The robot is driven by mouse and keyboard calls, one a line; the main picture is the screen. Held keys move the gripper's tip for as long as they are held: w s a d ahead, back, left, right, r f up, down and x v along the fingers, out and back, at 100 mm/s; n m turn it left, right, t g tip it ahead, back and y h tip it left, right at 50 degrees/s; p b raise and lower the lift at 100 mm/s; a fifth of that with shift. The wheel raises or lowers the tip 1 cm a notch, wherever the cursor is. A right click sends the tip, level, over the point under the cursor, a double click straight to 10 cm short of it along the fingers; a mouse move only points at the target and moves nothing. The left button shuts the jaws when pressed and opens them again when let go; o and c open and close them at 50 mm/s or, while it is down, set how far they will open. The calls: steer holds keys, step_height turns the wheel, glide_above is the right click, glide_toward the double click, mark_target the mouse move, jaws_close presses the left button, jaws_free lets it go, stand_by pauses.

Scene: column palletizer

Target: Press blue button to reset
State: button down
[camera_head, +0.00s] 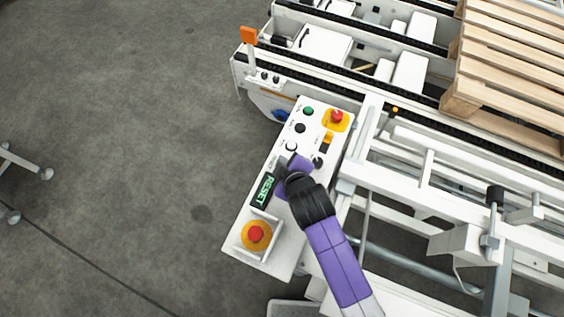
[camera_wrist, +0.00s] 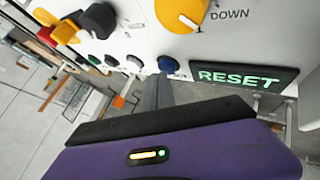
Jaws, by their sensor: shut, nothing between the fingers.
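The blue button (camera_wrist: 168,64) is on the white control panel, left of the lit green RESET sign (camera_wrist: 245,78) in the wrist view. My gripper (camera_wrist: 162,78) is shut and empty. Its fingertips are at the lower edge of the blue button in that view; I cannot tell whether they touch it. In the head view my gripper (camera_head: 283,164) is over the panel (camera_head: 283,250), just above the RESET sign (camera_head: 263,191). The blue button is not visible there, apparently covered by my gripper.
Green (camera_head: 308,110), black (camera_head: 299,127) and white (camera_head: 291,146) buttons line the panel's left side. Red emergency stops (camera_head: 337,117) (camera_head: 256,233) sit at both ends. A yellow knob (camera_wrist: 182,12) is near the blue button.

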steer(key=shift+f, duration=0.25)
stand_by(0.4)
steer(key=shift+r, duration=0.1)
steer(key=shift+r+p, duration=0.75)
steer(key=shift+p, duration=0.05)
steer(key=shift+r+p, duration=2.35)
steer(key=shift+r, duration=0.15)
